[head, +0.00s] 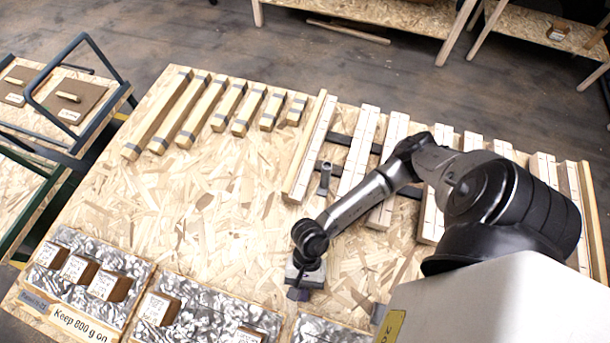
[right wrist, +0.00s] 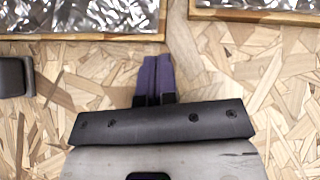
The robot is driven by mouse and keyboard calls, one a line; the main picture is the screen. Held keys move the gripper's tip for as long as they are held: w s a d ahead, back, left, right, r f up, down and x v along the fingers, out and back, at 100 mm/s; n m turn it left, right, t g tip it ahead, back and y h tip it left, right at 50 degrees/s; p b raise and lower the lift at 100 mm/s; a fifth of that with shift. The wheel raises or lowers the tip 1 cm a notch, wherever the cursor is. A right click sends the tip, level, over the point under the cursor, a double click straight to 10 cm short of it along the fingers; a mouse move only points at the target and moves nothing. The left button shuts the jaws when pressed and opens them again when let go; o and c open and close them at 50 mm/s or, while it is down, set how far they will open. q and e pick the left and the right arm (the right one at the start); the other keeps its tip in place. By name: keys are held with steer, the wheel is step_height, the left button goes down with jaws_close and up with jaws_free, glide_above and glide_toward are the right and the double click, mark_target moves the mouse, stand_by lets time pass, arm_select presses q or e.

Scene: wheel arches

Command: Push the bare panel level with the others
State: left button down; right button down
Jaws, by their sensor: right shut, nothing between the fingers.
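A bare foil-faced panel (head: 330,331) with a wooden edge lies at the front of the table, partly cut off by the frame. It also shows at upper left in the right wrist view (right wrist: 80,18), its edge jutting further toward my gripper than the neighbouring foil panel (right wrist: 255,6). The other foil panels (head: 205,322) carry labelled brown blocks. My right gripper (head: 298,293) is shut and empty, low over the table; in the wrist view its fingertips (right wrist: 157,62) appear just short of the bare panel's edge, near its corner. My left gripper is not in view.
Pale marked slats (head: 358,150) lie across dark strips under my right arm. Wooden bars (head: 160,115) line the back left. A small grey tool (head: 323,178) stands mid-table. A dark block (right wrist: 15,77) lies near the bare panel. The left-middle board is clear.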

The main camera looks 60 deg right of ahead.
mark_target(300, 314)
steer(key=shift+s+a, duration=0.35)
steer(key=shift+a, duration=0.55)
steer(key=shift+s+a+r+p, duration=0.1)
steer(key=shift+s+a+p, duration=0.15)
steer(key=shift+a, duration=0.3)
steer(key=shift+s+a+r+p, duration=0.15)
steer(key=shift+a+p, duration=0.15)
steer(key=shift+a, duration=0.2)
steer(key=shift+s+a+f, duration=0.1)
steer(key=shift+a+f, duration=0.05)
steer(key=shift+f, duration=0.1)
